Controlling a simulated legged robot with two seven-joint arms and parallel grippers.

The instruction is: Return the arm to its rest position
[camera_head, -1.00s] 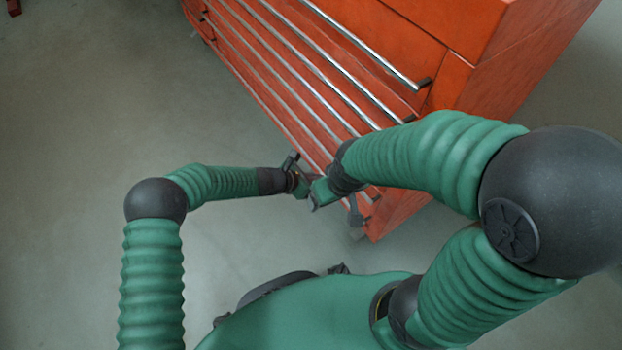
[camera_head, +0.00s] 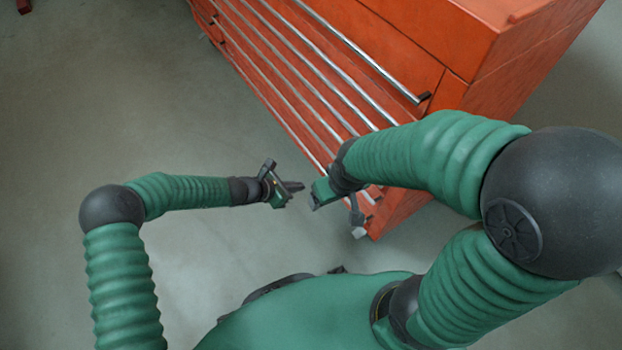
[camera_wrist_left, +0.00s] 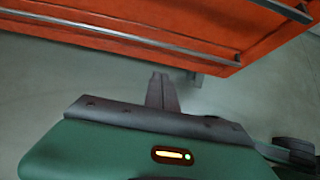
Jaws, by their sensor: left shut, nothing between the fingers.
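My left arm comes in from the left in the head view, and its gripper (camera_head: 294,187) is shut and empty in the air, in front of the orange tool chest. In the left wrist view its dark fingers (camera_wrist_left: 162,92) are together, with grey floor behind them. My right arm (camera_head: 430,150) comes in from the right and bends across the chest. Its gripper (camera_head: 318,195) points at the left one with a small gap between them. The right fingers are mostly hidden, so I cannot tell if they are open.
The orange tool chest (camera_head: 465,85) with several silver drawer handles fills the top right; its lower drawers also show in the left wrist view (camera_wrist_left: 200,25). A caster (camera_head: 360,232) shows at its near corner. Grey floor (camera_head: 110,100) lies clear to the left.

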